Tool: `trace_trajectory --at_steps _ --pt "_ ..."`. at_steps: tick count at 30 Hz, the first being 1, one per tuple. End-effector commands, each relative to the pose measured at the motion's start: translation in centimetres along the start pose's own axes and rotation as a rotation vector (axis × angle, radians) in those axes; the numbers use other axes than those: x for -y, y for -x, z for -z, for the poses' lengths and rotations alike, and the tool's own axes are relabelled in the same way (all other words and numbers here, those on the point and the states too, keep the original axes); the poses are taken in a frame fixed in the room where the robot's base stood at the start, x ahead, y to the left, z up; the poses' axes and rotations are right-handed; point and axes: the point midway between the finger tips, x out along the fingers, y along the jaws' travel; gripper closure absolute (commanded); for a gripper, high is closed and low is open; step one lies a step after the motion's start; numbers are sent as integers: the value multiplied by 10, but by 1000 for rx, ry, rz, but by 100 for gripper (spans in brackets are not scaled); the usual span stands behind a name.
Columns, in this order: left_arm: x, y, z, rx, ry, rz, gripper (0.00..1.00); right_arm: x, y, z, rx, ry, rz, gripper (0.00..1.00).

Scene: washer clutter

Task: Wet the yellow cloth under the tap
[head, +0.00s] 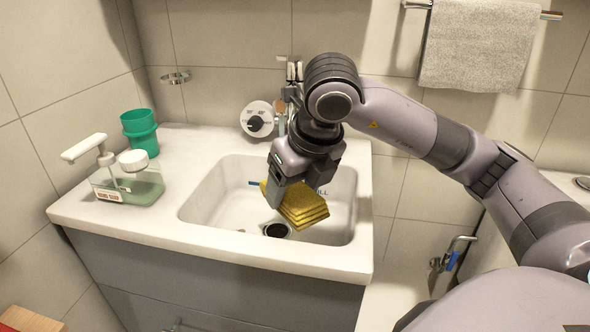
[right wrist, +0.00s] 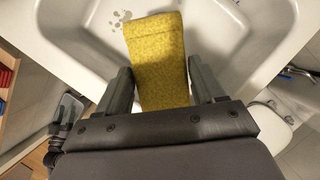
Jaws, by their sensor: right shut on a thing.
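The yellow cloth (head: 304,208) is folded in several layers and hangs over the white sink basin (head: 205,200). My right gripper (head: 285,190) is shut on the cloth, inside or just above the basin. In the right wrist view the cloth (right wrist: 158,50) lies between the two fingers of my right gripper (right wrist: 161,88) and sticks out past them. The tap is mostly hidden behind my right wrist, and only chrome parts (head: 290,66) show above it. I cannot see any water running. My left gripper does not show in the head view.
A soap dispenser (head: 128,186) and a green cup (head: 140,131) stand on the counter left of the basin. A round dial (head: 257,120) is behind the basin. A grey towel (head: 478,45) hangs at the upper right.

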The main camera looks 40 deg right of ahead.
Motion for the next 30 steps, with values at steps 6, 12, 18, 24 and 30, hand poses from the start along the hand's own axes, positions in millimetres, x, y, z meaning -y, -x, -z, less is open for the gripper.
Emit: trace_trajectory --at_steps 6,12,18,24,30 --pt "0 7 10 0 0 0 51 -10 20 6 2 3 -2 56" --pt "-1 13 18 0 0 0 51 -19 36 13 2 3 -1 56" --pt "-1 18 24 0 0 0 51 -28 50 19 2 3 -2 56" --pt "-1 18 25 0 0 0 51 -29 52 21 2 0 -1 56" --pt "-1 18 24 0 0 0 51 -29 51 21 1 0 -1 56"
